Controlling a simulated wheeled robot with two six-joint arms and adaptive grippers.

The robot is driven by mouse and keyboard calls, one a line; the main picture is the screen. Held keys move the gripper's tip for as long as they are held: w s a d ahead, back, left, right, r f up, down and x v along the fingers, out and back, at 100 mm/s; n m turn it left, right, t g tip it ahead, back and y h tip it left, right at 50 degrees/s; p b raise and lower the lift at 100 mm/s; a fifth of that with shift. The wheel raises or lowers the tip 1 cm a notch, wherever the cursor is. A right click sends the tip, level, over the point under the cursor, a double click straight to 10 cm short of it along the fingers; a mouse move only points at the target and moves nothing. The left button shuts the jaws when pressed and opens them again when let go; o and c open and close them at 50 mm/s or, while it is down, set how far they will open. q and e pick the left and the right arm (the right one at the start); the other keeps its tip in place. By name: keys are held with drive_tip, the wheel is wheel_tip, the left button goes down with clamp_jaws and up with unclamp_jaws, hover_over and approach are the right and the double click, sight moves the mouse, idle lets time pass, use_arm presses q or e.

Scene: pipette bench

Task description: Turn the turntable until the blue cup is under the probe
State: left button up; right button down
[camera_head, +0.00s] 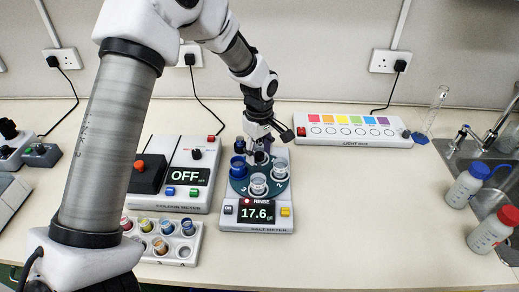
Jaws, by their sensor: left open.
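A teal turntable (272,190) sits on the salt meter (257,226) near the middle of the bench. The blue cup (238,167) stands at the turntable's left side. A pale cup (258,184) stands at its front and another pale cup (280,166) at its right. The meter's display reads RINSE and 17.6. My left gripper (262,153) is open over the back part of the turntable, pointing down. It hides that part, and I cannot make out the probe clearly or tell whether the fingers touch anything. My right gripper is not in view.
The colour meter (187,149), showing OFF, stands left of the salt meter. A white rack (160,255) of small coloured cups lies in front of it. A light box (352,142) is behind right. Two capped bottles (463,188) (489,232) stand by the sink. Bench right of the salt meter is clear.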

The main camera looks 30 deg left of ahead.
use_arm(q)
drive_tip(key=shift+s+d+r, duration=0.1)
drive_tip(key=shift+s+r, duration=0.05)
drive_tip(key=shift+s, duration=0.1)
drive_tip(key=c, duration=0.5)
clamp_jaws()
